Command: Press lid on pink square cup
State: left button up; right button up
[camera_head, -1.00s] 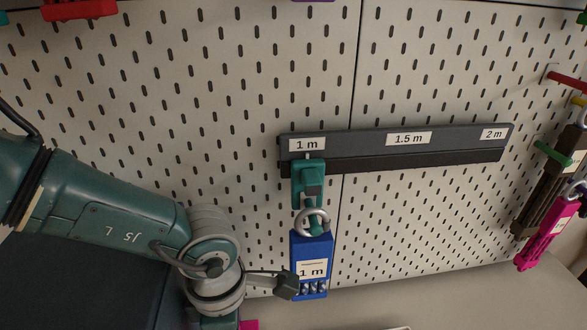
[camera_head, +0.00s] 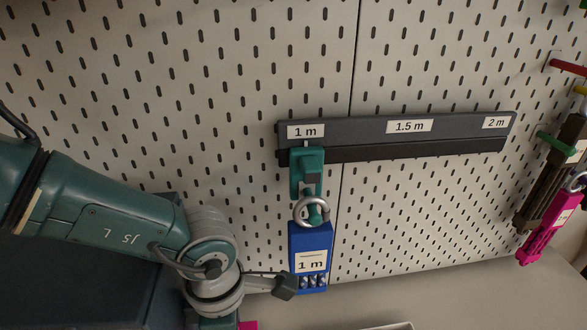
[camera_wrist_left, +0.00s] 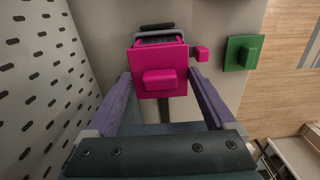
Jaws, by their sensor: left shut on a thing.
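In the left wrist view a pink square lid (camera_wrist_left: 174,57) with a raised block knob faces the camera. My left gripper (camera_wrist_left: 160,82) has one finger along each side of the lid and is shut on it. A small pink block (camera_wrist_left: 200,53) shows at the lid's upper right. A dark piece with a grey rim (camera_wrist_left: 155,38) shows just beyond the lid; I cannot tell whether it is the cup. In the head view only a pink corner (camera_head: 248,325) shows at the bottom edge, beside my left wrist. My right gripper is not in view.
A green square lid (camera_wrist_left: 243,52) lies on the grey surface to the right. A pegboard (camera_head: 430,60) stands behind, with a dark length rail (camera_head: 408,150) and a hanging blue weight (camera_head: 310,240). Brown and magenta weights (camera_head: 545,215) hang at the right.

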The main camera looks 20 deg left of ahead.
pick_arm(q)
jog(key=shift+f, duration=0.3)
dwell(0.4)
jog(key=o, duration=1)
jog(key=shift+r, duration=0.1)
notch_tip(320, 180, up, 6)
jog(key=p, duration=0.5)
jog(key=shift+p, duration=0.3)
jog(key=shift+s, duration=0.1)
